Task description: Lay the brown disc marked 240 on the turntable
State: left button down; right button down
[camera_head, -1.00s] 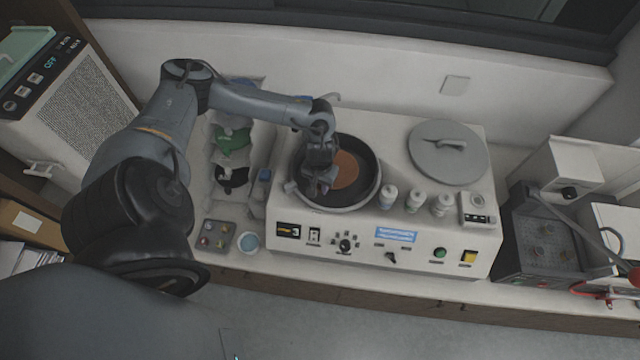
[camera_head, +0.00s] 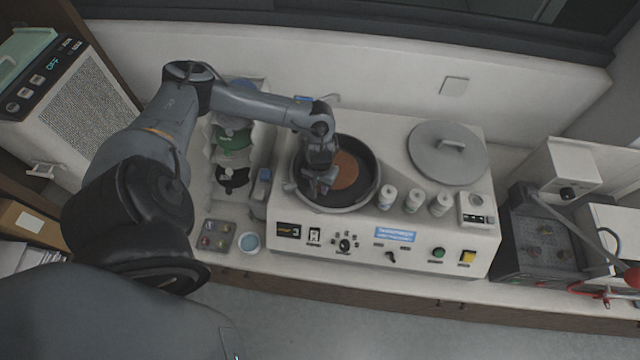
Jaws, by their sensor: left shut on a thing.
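The brown disc (camera_head: 346,170) lies inside the dark round bowl of the turntable (camera_head: 366,190), flat as far as I can tell. Its marking cannot be read from here. My left gripper (camera_head: 321,184) reaches down into the bowl at the left side of the disc and is shut on the disc's edge. The gripper hides the left part of the disc, and the fingertips are small and dark against the bowl. My right gripper is not in view.
A grey lid with a handle (camera_head: 447,160) covers the machine's right side. Several white bottles (camera_head: 387,197) stand right of the bowl. A rack with green and black discs (camera_head: 233,142) stands at left. A small tray (camera_head: 216,236) and a blue-filled cup (camera_head: 248,242) sit in front.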

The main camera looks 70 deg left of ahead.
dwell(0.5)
pick_arm(q)
jog(key=c, duration=0.8)
grip_release()
notch_tip(320, 180, up, 11)
jog(key=shift+f+b, duration=0.1)
jog(key=shift+b, duration=0.25)
jog(key=shift+s+f, duration=0.1)
jog(key=shift+s, duration=0.05)
